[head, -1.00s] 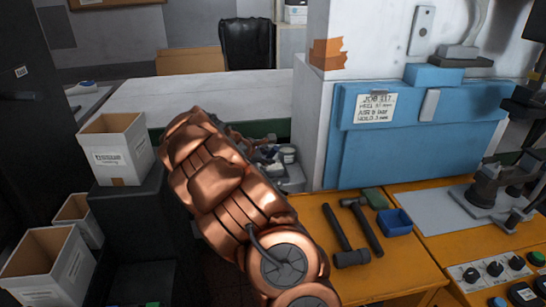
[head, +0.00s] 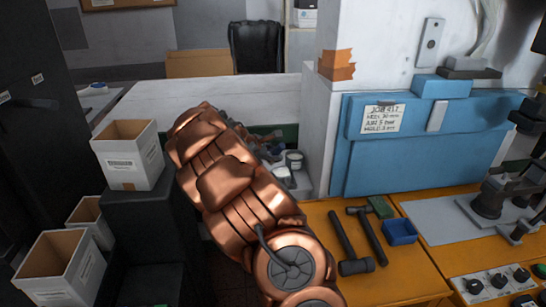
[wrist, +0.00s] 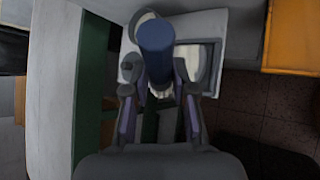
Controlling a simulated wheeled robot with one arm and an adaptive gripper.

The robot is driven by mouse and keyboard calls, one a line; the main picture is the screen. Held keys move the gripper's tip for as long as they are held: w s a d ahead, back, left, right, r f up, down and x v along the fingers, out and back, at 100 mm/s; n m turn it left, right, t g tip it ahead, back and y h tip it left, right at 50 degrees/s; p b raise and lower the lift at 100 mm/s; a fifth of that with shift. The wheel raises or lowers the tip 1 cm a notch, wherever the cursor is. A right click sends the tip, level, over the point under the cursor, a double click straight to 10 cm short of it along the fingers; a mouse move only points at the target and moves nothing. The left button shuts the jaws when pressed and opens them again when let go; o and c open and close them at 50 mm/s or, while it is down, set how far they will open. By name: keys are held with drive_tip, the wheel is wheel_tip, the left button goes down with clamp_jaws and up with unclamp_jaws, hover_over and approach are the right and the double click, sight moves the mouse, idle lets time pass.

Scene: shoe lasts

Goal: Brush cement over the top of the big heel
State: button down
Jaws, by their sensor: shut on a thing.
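My gripper (wrist: 158,95) is shut on a brush with a thick blue handle (wrist: 156,48), which points up toward the wrist camera. Pale bristles seem to show just below the handle, between the fingers; the tip is hard to make out. Under it is a light grey stand (wrist: 222,22) with a round pot (wrist: 129,42) and a square dark-rimmed tray holding a cream rounded thing (wrist: 193,62), perhaps the heel. The handle partly covers both. In the head view my copper arm hides most of the gripper; a white pot (head: 294,159) shows beside it. I cannot tell whether the brush touches anything.
A white pillar (head: 325,130) and blue cabinet (head: 425,150) stand behind. Open cartons (head: 128,155) stand at left.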

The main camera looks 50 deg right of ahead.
sight(273, 154)
drive_tip(key=shift+r+p, duration=0.5)
drive_tip(key=shift+r, duration=0.6)
drive_tip(key=shift+r+p, duration=1)
drive_tip(key=shift+r, duration=0.55)
drive_tip(key=shift+w+f, duration=0.1)
